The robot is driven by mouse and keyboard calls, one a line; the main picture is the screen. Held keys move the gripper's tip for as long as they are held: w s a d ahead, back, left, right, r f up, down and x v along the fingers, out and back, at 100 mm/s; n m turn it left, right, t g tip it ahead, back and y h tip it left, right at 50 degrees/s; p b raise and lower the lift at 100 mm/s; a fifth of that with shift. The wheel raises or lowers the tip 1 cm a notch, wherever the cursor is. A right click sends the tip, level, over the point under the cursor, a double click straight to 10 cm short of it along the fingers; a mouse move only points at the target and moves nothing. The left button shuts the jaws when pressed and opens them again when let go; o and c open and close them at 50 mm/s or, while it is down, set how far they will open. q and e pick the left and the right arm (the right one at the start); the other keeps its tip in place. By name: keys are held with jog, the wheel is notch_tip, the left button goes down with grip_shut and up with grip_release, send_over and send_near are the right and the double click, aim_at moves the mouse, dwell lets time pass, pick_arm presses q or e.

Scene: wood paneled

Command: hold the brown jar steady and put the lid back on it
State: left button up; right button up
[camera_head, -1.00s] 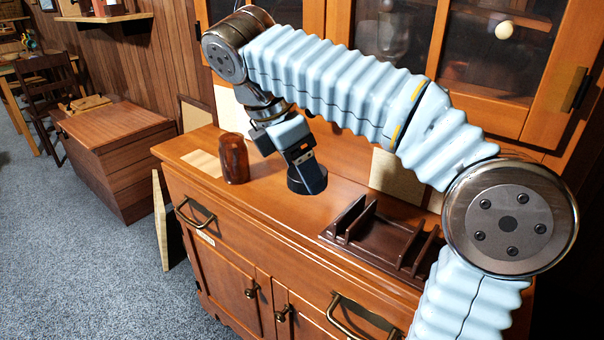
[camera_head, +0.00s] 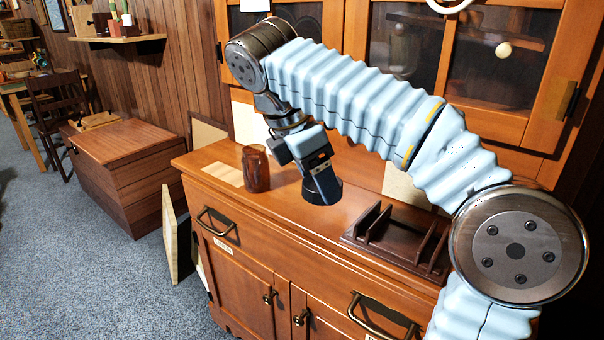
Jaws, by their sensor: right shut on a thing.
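The brown jar (camera_head: 256,172) stands upright on the wooden cabinet top (camera_head: 222,152), near its left end. My right gripper (camera_head: 325,192) points down to the right of the jar, apart from it. It is shut on a dark round thing (camera_head: 338,188), which looks like the lid; the gripper partly hides it. I cannot tell whether the lid touches the cabinet top. My left gripper is not in view, and nothing is holding the jar.
A dark brown rack with upright dividers (camera_head: 395,238) sits on the cabinet top to the right. A pale flat rectangle (camera_head: 223,174) lies left of the jar. Glass-doored cupboards (camera_head: 400,60) rise behind. A wooden chest (camera_head: 125,165) stands on the floor at left.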

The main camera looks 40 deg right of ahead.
jog(key=w+a+f+m+g, duration=0.2)
jog(key=w+a+f+m, duration=0.15)
jog(key=w+f, duration=0.55)
jog(key=w+a+f+m+y, duration=0.1)
jog(key=f+m, duration=0.3)
jog(key=f, duration=0.5)
jog(key=w+a+f+m+g+y, duration=0.1)
jog(key=a+f+m, duration=0.3)
jog(key=f, duration=0.6)
jog(key=w+a+f+m+y, duration=0.2)
jog(key=f+m, duration=0.2)
jog(key=f, duration=0.6)
jog(key=shift+a+g, duration=0.3)
jog(key=shift+a, duration=0.05)
jog(key=shift+w, duration=0.1)
